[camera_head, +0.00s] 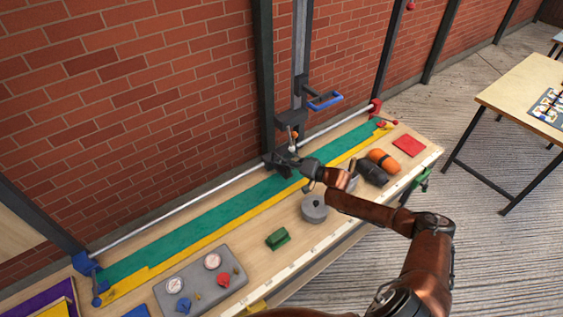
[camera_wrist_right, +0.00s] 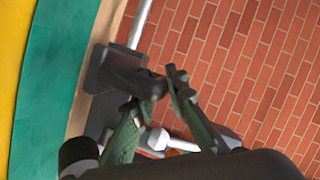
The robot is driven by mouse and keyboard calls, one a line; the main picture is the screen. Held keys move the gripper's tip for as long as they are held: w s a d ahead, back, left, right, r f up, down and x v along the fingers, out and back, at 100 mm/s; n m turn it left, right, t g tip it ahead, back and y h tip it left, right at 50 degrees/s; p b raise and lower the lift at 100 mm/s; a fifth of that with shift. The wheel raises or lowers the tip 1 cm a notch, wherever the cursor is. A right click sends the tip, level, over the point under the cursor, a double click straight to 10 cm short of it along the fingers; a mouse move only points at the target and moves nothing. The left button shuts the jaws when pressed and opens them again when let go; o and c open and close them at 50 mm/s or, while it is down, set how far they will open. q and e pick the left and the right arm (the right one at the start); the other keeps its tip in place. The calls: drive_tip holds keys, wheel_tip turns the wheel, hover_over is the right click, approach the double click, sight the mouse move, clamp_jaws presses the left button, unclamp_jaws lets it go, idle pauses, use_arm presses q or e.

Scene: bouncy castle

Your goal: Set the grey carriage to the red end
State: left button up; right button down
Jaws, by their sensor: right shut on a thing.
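The grey carriage (camera_head: 274,162) sits on a long silver rail (camera_head: 200,197) in front of the brick wall, right of the rail's middle. The rail's red end (camera_head: 375,106) is at the far right and its blue end (camera_head: 86,263) at the near left. My right gripper (camera_head: 293,161) reaches over the bench and is shut on the carriage. In the right wrist view the dark carriage (camera_wrist_right: 102,72) shows on the rail, its protruding part between my green-padded fingers (camera_wrist_right: 158,92). The exact contact is partly hidden. My left gripper is not in view.
A dark post with a bracket and blue-framed holder (camera_head: 325,101) stands just behind the carriage. The bench holds a grey disc (camera_head: 313,212), green block (camera_head: 278,239), orange roll (camera_head: 384,159), red pad (camera_head: 409,146) and gauge panel (camera_head: 200,280). Another table (camera_head: 520,85) stands right.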

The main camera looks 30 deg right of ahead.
idle(0.4)
drive_tip(key=d+b, duration=0.1)
drive_tip(key=d, duration=0.4)
drive_tip(key=shift+w, duration=0.2)
drive_tip(key=c, duration=2.2)
unclamp_jaws()
drive_tip(key=v, duration=1.2)
drive_tip(key=shift+a, duration=0.15)
